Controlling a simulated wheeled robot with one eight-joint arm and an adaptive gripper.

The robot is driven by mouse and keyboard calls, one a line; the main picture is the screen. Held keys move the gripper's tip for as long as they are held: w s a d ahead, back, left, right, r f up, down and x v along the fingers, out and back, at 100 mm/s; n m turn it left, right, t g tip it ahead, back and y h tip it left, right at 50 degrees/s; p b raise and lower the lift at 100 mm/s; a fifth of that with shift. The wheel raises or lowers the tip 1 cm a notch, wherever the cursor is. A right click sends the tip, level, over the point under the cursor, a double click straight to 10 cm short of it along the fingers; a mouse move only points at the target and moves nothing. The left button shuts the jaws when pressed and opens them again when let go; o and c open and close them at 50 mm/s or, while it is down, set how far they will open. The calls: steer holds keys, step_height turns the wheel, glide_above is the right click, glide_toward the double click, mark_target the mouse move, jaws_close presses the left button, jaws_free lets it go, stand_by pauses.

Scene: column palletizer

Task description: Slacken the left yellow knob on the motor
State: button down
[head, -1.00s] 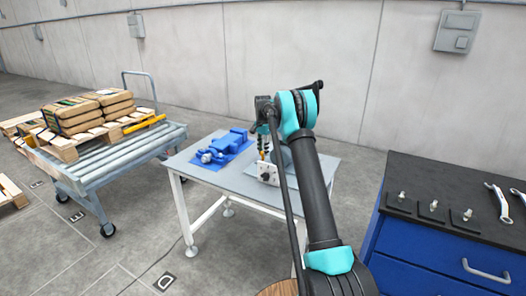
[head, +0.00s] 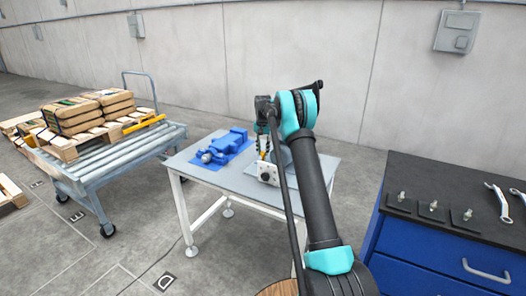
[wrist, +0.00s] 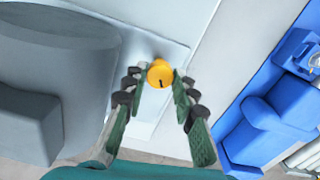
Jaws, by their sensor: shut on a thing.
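The yellow knob (wrist: 160,74) shows in the wrist view, round with a dark mark on its face. My gripper (wrist: 158,77) is shut on it, with a fingertip on either side. The grey motor (wrist: 55,65) fills the left of the wrist view, with the knob beside its rounded body. In the head view my gripper (head: 263,150) points down at the motor on the grey table, and my arm hides much of the motor. The knob cannot be made out clearly there.
A blue vise-like device (head: 230,142) lies on the table (head: 215,178) left of the motor. A white panel with a dark dial (head: 267,174) stands at the motor's front. A roller cart (head: 110,150) with a loaded pallet is at left, a blue tool cabinet (head: 430,255) at right.

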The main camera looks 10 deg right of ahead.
mark_target(263, 152)
steer(key=n, duration=0.5)
steer(key=shift+n, duration=0.3)
steer(key=n, duration=0.5)
steer(key=shift+n, duration=0.4)
steer(key=c, duration=1.2)
jaws_free()
step_height(263, 152, up, 12)
